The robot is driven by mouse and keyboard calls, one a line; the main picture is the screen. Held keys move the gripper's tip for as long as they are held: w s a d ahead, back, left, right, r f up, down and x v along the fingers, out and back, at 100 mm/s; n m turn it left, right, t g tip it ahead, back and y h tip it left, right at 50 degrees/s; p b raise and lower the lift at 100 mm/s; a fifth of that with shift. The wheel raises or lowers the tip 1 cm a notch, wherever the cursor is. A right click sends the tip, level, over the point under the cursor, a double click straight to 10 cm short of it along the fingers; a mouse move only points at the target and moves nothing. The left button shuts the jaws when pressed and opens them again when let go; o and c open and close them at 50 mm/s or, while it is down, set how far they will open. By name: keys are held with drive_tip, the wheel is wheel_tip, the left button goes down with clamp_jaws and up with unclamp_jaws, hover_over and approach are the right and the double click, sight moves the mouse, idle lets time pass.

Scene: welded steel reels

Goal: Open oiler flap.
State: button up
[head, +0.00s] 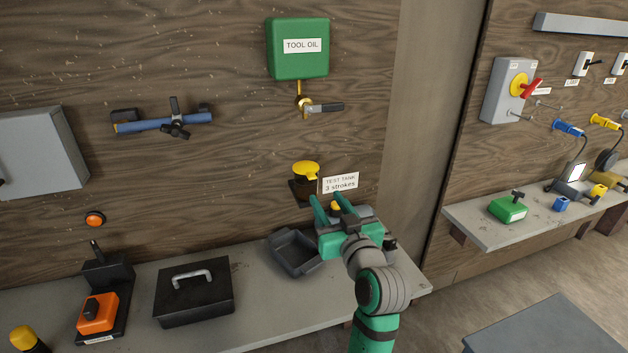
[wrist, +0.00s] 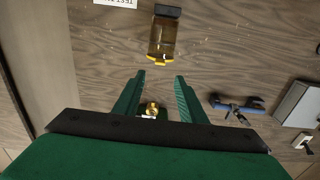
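The oiler (head: 303,188) is a small dark amber cup on a bracket on the wooden wall. Its yellow flap (head: 306,168) lies over the top and looks closed. My gripper (head: 331,205) is in front of the wall, below and right of the flap, and apart from it as far as I can tell. In the wrist view, which is upside down, the amber oiler (wrist: 162,38) and yellow flap (wrist: 160,62) lie just beyond my fingertips (wrist: 160,76). The fingers are spread with nothing held between them.
A "TEST TANK 3 strokes" label (head: 340,183) is right of the oiler. A green TOOL OIL tank (head: 297,47) with a tap (head: 318,107) hangs above. A dark tray (head: 294,254) and a black box (head: 193,295) sit on the bench (head: 262,280) below.

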sight(312, 178)
drive_tip(key=x, duration=1)
drive_tip(key=shift+w+a, duration=0.15)
drive_tip(key=shift+w, duration=0.25)
drive_tip(key=shift+c, duration=0.4)
clamp_jaws()
